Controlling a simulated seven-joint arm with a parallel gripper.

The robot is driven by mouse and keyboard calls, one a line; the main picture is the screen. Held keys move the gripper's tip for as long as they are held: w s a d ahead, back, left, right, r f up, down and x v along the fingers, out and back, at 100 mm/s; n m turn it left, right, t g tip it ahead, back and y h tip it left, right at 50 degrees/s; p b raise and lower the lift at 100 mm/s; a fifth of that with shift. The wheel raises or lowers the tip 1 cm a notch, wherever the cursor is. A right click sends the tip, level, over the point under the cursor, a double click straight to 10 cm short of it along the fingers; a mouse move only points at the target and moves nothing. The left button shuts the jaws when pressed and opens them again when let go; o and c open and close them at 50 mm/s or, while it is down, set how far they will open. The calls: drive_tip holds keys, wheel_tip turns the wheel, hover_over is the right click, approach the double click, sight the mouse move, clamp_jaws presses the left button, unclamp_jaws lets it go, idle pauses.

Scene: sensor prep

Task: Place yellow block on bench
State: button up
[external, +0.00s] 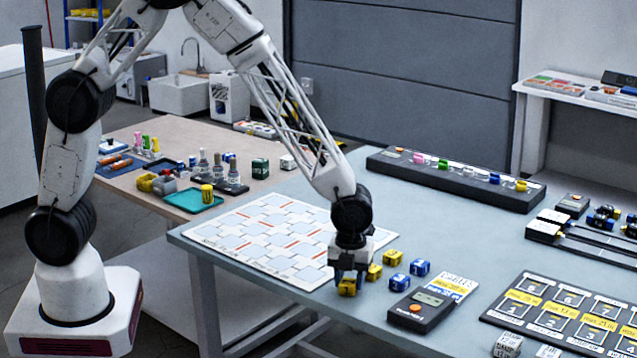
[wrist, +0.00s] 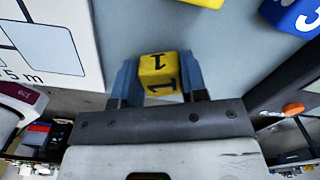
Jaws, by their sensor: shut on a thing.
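A yellow block (external: 347,287) marked "1" sits between the fingers of my gripper (external: 349,274), low over the front edge of the blue-grey bench (external: 420,224). In the wrist view the block (wrist: 158,72) lies between the two blue fingertips of my gripper (wrist: 159,82), which is shut on it. I cannot tell whether the block touches the bench top. A second yellow block (external: 374,271) and a third yellow block (external: 393,257) stand on the bench just right of my gripper.
Two blue blocks (external: 420,267) and a dark meter (external: 422,305) stand to the right. A white patterned board (external: 270,236) lies to the left. A long dark rack (external: 455,180) stands along the back edge. The bench middle, in front of the rack, is clear.

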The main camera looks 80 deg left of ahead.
sight(350, 279)
drive_tip(key=shift+f, duration=0.15)
drive_tip(key=o, duration=0.9)
wheel_tip(350, 279, up, 12)
idle(0.7)
idle(0.5)
